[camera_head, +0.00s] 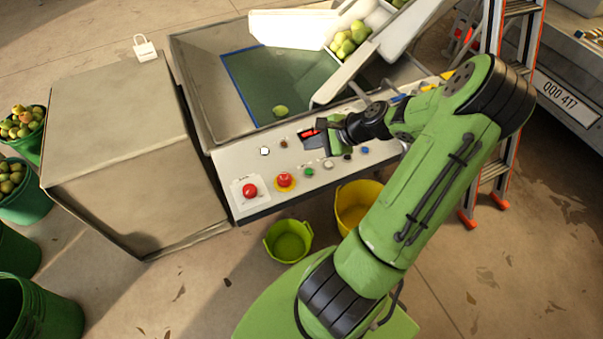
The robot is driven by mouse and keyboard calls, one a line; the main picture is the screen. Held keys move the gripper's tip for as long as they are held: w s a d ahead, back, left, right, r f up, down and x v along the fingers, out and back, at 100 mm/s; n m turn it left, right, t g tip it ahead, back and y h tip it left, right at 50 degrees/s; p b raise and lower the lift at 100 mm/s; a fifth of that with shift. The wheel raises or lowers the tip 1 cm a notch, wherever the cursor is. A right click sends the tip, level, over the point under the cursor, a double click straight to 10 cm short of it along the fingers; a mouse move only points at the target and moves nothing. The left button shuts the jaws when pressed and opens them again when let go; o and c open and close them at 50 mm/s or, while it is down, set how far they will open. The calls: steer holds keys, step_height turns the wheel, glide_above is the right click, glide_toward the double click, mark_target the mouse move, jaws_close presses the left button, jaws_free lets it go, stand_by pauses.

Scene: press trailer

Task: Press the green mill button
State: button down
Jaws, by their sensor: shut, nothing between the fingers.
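The control panel (237,168) runs along the front of the press trailer. A small green button (308,172) sits in its lower row, right of a red mushroom button with a yellow surround (285,180) and left of a white button (328,163). I take the green one for the mill button; its label is too small to read. My gripper (322,149) is over the panel, above and slightly right of the green button in the picture, apart from it. It is shut and empty. The green button is unobstructed; part of the panel's upper row is hidden behind my gripper.
Another red mushroom button (250,190) is at the panel's left end. Dark and blue buttons (364,150) lie to the right. A hopper (190,75) and fruit chute are behind. A large box (125,140) stands left, buckets (288,243) below, and a ladder (493,150) right.

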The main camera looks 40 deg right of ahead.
steer(key=b, duration=0.8)
glide_above(312, 173)
step_height(312, 173, down, 8)
steer(key=shift+f, duration=0.45)
stand_by(1.3)
steer(key=shift+f+b, duration=0.3)
steer(key=shift+f, duration=0.1)
steer(key=shift+f, duration=0.4)
stand_by(0.4)
steer(key=shift+r, duration=0.15)
steer(key=shift+r+p, duration=0.7)
steer(key=shift+p, duration=0.15)
